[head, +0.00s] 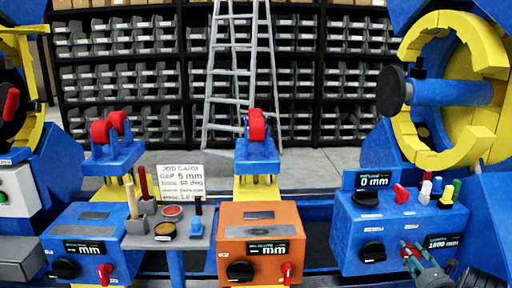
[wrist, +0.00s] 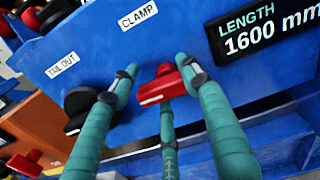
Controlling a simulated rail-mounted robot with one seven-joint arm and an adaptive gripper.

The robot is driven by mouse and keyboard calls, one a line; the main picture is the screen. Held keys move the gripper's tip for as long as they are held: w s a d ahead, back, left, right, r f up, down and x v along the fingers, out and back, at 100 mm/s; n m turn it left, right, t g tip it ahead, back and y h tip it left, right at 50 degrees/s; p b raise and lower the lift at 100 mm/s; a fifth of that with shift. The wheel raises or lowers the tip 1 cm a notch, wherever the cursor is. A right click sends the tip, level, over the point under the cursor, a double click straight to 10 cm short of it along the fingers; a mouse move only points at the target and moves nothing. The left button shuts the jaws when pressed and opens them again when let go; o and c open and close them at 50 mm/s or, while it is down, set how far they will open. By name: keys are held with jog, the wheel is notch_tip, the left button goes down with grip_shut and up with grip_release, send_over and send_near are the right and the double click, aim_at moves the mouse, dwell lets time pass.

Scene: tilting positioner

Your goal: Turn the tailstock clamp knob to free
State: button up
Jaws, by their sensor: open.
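The red clamp knob (wrist: 163,86) is on the blue control box (wrist: 150,45), below a label reading CLAMP (wrist: 138,16). Its bar looks slightly tilted in the wrist view. My gripper (wrist: 157,76) has teal fingers and is open, with fingertips on either side of the knob and another finger below it. I cannot tell whether any finger touches the knob. In the head view my gripper (head: 409,252) is at the lower right front of the blue box (head: 405,222) and partly hides the red knob.
A black knob (wrist: 80,105) sits left of the clamp knob, near the TAIL OUT label (wrist: 62,63) and close to my left finger. A LENGTH display (wrist: 255,35) reads 1600 mm at right. An orange box (head: 232,216) and a yellow ring (head: 482,55) stand nearby.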

jog(key=shift+f, duration=0.1)
jog(key=s+d+m, duration=0.1)
jog(key=s+d+m+h, duration=0.1)
jog(key=m, duration=0.1)
jog(key=shift+s+d+r, duration=0.2)
jog(key=shift+s, duration=0.15)
jog(key=m+y, duration=0.1)
jog(key=m, duration=1.8)
send_near(419, 254)
jog(key=w+a, duration=0.1)
jog(key=a, duration=0.1)
jog(key=w, duration=0.3)
jog(key=w+b, duration=0.1)
jog(key=w, duration=0.2)
jog(key=w+b, duration=0.1)
jog(key=w, duration=0.2)
jog(key=shift+d+f, duration=0.25)
jog(key=shift+d, duration=0.1)
jog(key=shift+w+r, duration=0.1)
jog(key=shift+w, duration=0.6)
jog(key=shift+c, duration=0.9)
jog(key=shift+d, duration=0.1)
jog(key=c, duration=0.7)
jog(key=shift+r, duration=0.1)
jog(key=shift+c, duration=0.7)
